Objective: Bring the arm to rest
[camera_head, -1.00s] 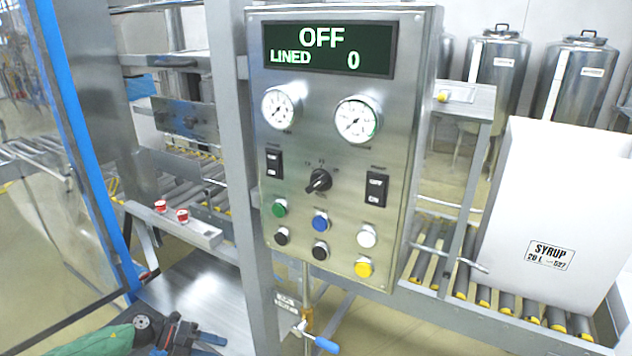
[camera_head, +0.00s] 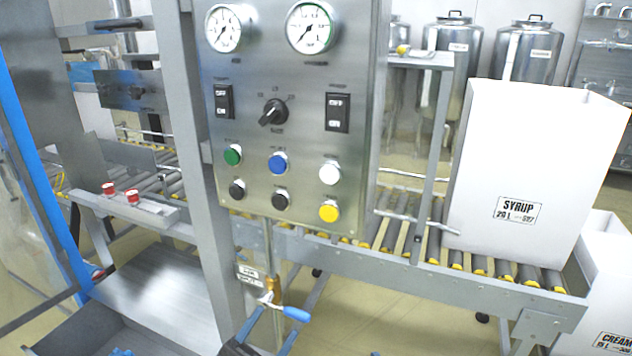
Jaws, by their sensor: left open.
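My left gripper (camera_head: 268,329) shows at the bottom edge, below the control panel, with two blue fingers spread apart and nothing visible between them. Its dark body is mostly cut off by the frame. The fingers appear just below the valve with the blue handle (camera_head: 297,314); whether they touch it I cannot tell. My right gripper is not in view. The control panel (camera_head: 300,190) stands above, with gauges, switches, a black selector knob and coloured buttons. Its display is out of the picture.
A roller conveyor (camera_head: 400,262) runs right of the panel and carries a white syrup box (camera_head: 530,170). A white cream box (camera_head: 612,300) is at the lower right. A grey post (camera_head: 205,200) stands left of the panel. Two red buttons sit on a left ledge (camera_head: 150,212).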

